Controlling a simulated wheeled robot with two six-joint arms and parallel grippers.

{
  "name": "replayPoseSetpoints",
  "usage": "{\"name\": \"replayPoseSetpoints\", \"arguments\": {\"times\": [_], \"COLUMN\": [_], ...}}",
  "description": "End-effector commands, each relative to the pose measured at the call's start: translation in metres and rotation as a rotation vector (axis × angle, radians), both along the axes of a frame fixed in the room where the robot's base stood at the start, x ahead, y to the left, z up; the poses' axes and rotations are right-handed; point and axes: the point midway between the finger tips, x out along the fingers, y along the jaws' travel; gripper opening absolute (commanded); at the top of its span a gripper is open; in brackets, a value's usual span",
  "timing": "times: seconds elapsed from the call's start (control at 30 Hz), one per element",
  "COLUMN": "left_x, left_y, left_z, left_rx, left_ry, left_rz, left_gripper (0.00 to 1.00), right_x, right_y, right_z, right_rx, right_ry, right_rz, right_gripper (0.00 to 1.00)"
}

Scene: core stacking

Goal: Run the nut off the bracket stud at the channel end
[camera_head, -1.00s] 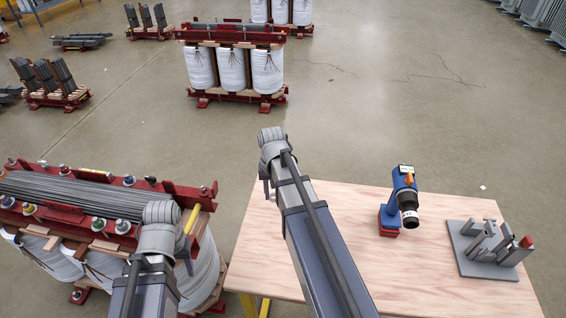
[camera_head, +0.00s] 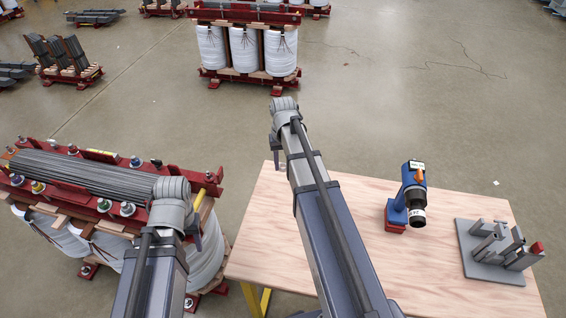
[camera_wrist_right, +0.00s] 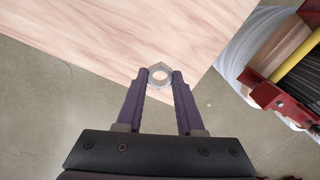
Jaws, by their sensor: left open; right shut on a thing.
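A light metal hex nut (camera_wrist_right: 160,76) is between the fingertips of my right gripper (camera_wrist_right: 160,80) in the right wrist view. My right gripper is shut on it and holds it clear of any stud, near the wooden table's far left corner. In the head view the right gripper (camera_head: 277,148) is small and partly hidden by its arm. My left gripper (camera_head: 196,238) is beside the right end of the near transformer's red channel (camera_head: 208,184); its jaws are mostly hidden. Studs with nuts and coloured caps line the channel. I cannot tell which is the bracket stud.
The wooden table (camera_head: 265,235) carries a blue and black power tool (camera_head: 412,195) on a red base and a grey fixture (camera_head: 495,255) at right. A yellow bar (camera_head: 199,199) is at the channel end. Another transformer (camera_head: 245,50) stands behind. Open floor separates them.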

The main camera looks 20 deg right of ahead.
Motion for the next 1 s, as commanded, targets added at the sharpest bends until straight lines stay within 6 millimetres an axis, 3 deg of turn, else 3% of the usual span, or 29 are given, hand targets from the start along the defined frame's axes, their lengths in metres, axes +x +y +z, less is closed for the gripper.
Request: {"name": "replayPoseSetpoints", "arguments": {"times": [0.5,0.97,1.0], "left_x": [0.0,0.0,0.0], "left_y": [0.0,0.0,0.0], "left_z": [-0.05,-0.056,-0.056], "left_rx": [0.0,0.0,0.0], "left_ry": [0.0,0.0,0.0], "left_rz": [-0.001,-0.001,-0.001], "left_gripper": [0.5,0.5,0.5], "right_x": [0.0,0.0,0.0], "right_y": [0.0,0.0,0.0], "right_z": [-0.05,-0.056,-0.056], "right_rx": [0.0,0.0,0.0], "right_ry": [0.0,0.0,0.0], "right_rz": [-0.001,-0.001,-0.001], "right_gripper": [0.0,0.0,0.39]}}
